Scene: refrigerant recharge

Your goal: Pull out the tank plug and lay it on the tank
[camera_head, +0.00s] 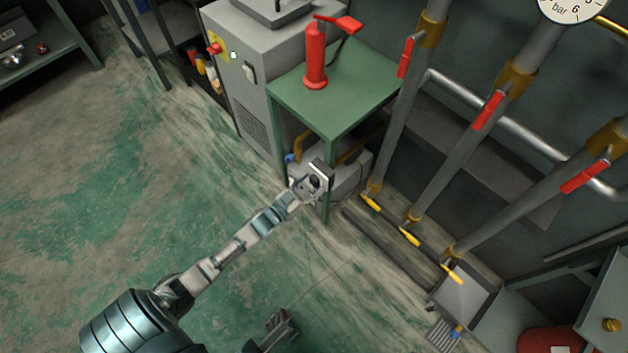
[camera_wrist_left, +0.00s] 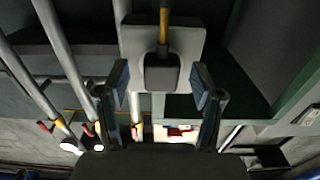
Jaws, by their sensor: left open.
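The tank (camera_head: 350,182) is a pale grey body low under the green table, with yellow pipes; my gripper and a table leg hide part of it. In the left wrist view a pale tank face (camera_wrist_left: 135,45) is straight ahead. A dark square block with a yellow stem, which looks like the tank plug (camera_wrist_left: 162,76), stands out from it. My left gripper (camera_head: 316,180) is open at the tank's front. In the wrist view its fingers (camera_wrist_left: 160,88) stand on either side of the block, with gaps. My right gripper (camera_head: 280,326) seems to be at the bottom edge; its jaws are unclear.
The green table (camera_head: 345,92) above carries a red extinguisher-like bottle (camera_head: 315,58). A grey cabinet (camera_head: 245,85) stands left of it. Grey pipes (camera_head: 455,165) with red levers and yellow-handled valves rise at the right. The floor at left is clear.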

